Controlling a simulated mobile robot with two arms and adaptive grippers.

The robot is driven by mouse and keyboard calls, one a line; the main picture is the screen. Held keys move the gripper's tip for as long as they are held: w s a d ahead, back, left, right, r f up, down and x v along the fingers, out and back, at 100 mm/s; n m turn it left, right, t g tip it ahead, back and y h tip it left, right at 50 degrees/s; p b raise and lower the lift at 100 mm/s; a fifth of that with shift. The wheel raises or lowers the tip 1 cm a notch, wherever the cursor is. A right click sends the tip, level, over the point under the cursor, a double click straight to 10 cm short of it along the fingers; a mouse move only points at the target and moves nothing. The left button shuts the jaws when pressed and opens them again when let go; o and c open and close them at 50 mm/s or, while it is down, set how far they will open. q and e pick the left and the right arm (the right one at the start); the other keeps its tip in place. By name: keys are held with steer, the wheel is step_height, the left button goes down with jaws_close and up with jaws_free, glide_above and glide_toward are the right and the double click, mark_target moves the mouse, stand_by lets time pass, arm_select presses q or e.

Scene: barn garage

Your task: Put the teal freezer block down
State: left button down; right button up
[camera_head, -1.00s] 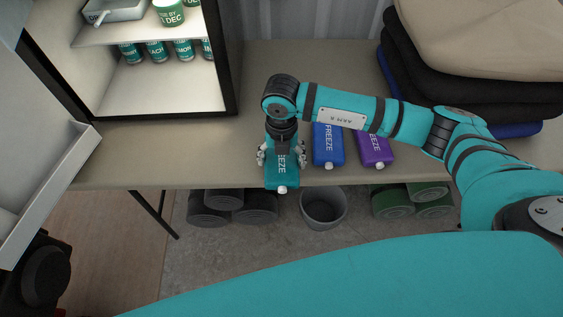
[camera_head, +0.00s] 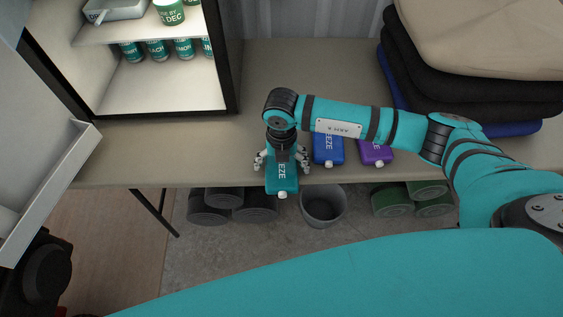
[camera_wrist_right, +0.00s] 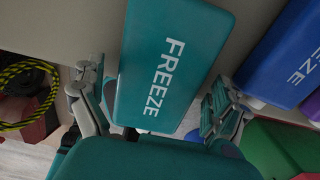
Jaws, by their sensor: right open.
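The teal freezer block (camera_head: 283,183) is at the front edge of the table, left of the blue block, with its white cap toward me. Its front end reaches slightly past the table edge. In the right wrist view the teal block (camera_wrist_right: 172,65) lies between the fingers, with a gap on each side. My right gripper (camera_head: 282,164) is open around it from above. The gripper (camera_wrist_right: 155,115) also shows in the wrist view. The wrist hides the block's far end in the head view. I cannot tell whether its underside rests fully on the table. My left gripper is not in view.
A blue freezer block (camera_head: 328,150) and a purple one (camera_head: 376,153) lie to the right, partly under my arm. An open fridge (camera_head: 160,90) with cans stands at the left. Folded fabric (camera_head: 470,75) is at the back right. A grey bucket (camera_head: 323,206) stands below the table.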

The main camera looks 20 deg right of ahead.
mark_target(281, 164)
steer(key=shift+r, duration=0.4)
step_height(281, 164, up, 12)
steer(key=shift+f+b, duration=0.2)
steer(key=shift+b, duration=0.25)
